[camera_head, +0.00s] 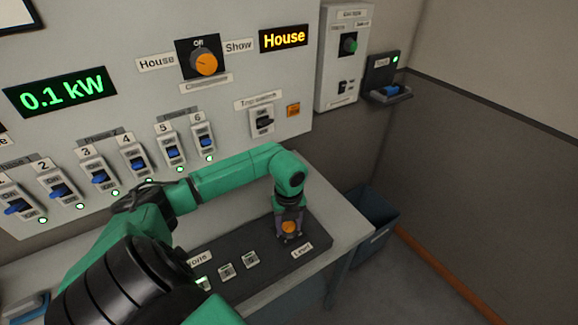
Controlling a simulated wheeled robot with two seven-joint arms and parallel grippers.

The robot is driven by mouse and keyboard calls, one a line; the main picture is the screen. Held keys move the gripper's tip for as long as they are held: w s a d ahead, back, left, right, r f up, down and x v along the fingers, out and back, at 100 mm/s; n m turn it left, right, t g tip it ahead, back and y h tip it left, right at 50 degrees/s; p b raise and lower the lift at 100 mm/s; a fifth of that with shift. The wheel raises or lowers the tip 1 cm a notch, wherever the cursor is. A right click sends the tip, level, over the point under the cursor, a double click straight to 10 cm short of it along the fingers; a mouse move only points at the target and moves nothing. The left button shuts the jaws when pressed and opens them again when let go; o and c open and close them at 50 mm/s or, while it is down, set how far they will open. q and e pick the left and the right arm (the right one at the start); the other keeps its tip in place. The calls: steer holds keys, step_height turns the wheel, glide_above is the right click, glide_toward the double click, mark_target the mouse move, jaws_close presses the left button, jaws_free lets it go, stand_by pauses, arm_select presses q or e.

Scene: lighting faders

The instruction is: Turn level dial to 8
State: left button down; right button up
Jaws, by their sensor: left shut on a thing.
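The level dial (289,228) is a small orange knob on the right part of the dark console (322,245), beside a label reading Level. My left gripper (289,237) points down over the dial with its fingers on either side, shut on it. The dial's scale and pointer are too small or hidden to read. My green left arm reaches across from the lower left and covers part of the console. My right gripper is not in view.
A white wall panel holds several blue breaker switches (173,153), an orange House/Show selector (204,63), a green 0.1 kW display (60,92) and an amber House display (283,39). A blue bin (372,226) stands right of the desk.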

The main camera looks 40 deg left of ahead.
arm_select(q)
steer(key=m+b, duration=0.3)
steer(key=m, duration=0.1)
steer(key=shift+a+f+m, duration=0.1)
steer(key=shift+f+m, duration=0.05)
steer(key=shift+m, duration=0.15)
steer(key=m+b, duration=0.3)
steer(key=m, duration=0.1)
steer(key=shift+m+b, duration=0.3)
steer(key=shift+b, duration=0.05)
steer(key=m+b, duration=0.2)
steer(key=m, duration=0.2)
steer(key=m+b, duration=0.1)
steer(key=m, duration=0.1)
steer(key=m+b, duration=0.1)
steer(key=m, duration=0.2)
steer(key=shift+w+r, duration=0.1)
steer(key=shift+r, duration=0.1)
steer(key=m+b, duration=0.1)
steer(key=m, duration=0.4)
steer(key=m+b, duration=0.1)
steer(key=m, duration=0.4)
steer(key=shift+m, duration=0.4)
steer(key=m+b, duration=0.1)
steer(key=m, duration=0.9)
steer(key=shift+m+b, duration=0.3)
steer(key=shift+m, duration=0.1)
